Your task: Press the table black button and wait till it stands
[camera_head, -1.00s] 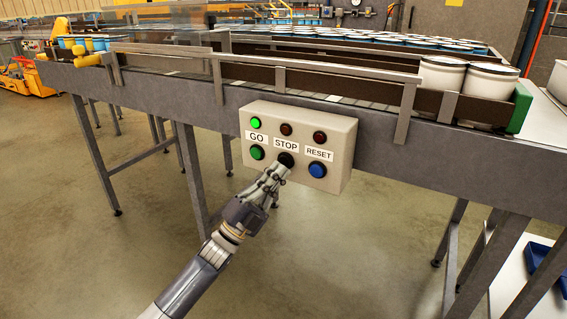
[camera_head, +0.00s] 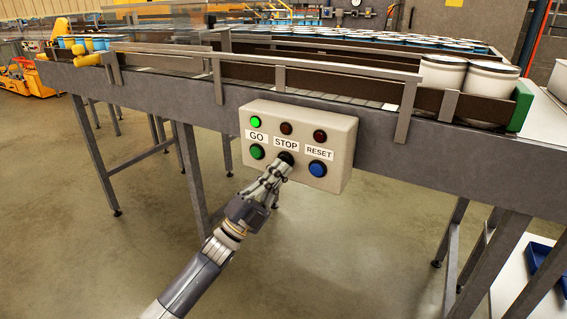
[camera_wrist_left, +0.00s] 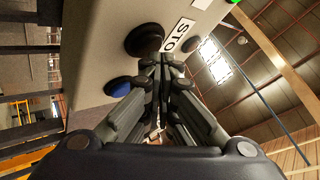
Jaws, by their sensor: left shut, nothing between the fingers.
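The black button (camera_head: 286,157) sits under the STOP label on the beige control box (camera_head: 345,150), which is fixed to the side of the conveyor table (camera_head: 400,150). My left gripper (camera_head: 283,168) is shut and empty, with its fingertips just below and in front of the black button, covering its lower part. In the left wrist view the black button (camera_wrist_left: 145,40) is beyond the closed fingertips (camera_wrist_left: 162,58) and slightly to their left. I cannot tell whether they touch. The green lamp (camera_head: 256,122) above GO is lit; the two red lamps look dark. My right gripper is not in view.
The green button (camera_head: 257,152) is left of the black one, and the blue button (camera_head: 317,169) is right of it. White cans (camera_head: 492,80) stand on the conveyor at right. Table legs (camera_head: 190,170) flank the open floor below.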

